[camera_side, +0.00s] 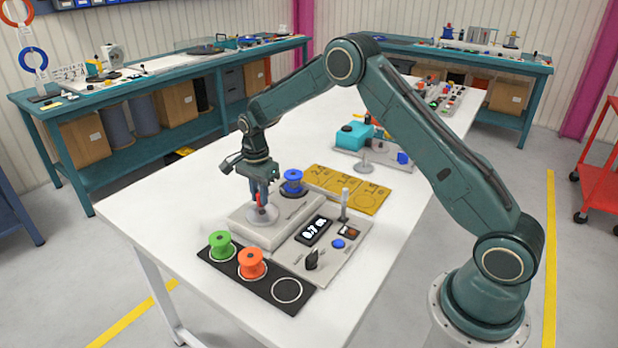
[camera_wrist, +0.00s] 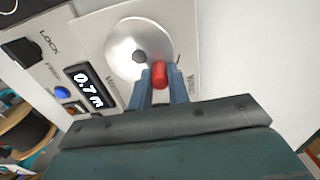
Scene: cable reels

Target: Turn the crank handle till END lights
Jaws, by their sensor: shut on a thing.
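The crank handle (camera_wrist: 160,76) is a red knob standing on a silver crank disc (camera_wrist: 124,48). My gripper (camera_wrist: 161,82) is shut on the red knob, its two blue fingers on either side of it. In the side view my gripper (camera_side: 259,195) points down over the disc (camera_side: 262,216) on a pale winder block (camera_side: 238,220). The black display (camera_side: 313,231) reads 0.7 m; it also shows in the wrist view (camera_wrist: 88,88). I cannot make out a lit END lamp.
A blue reel (camera_side: 292,182) stands just behind the block. Green (camera_side: 221,246) and orange (camera_side: 251,264) reels stand on a black strip (camera_side: 270,291) in front. A post (camera_side: 344,204), a blue button (camera_side: 338,244) and a black knob (camera_side: 312,260) rise to the right.

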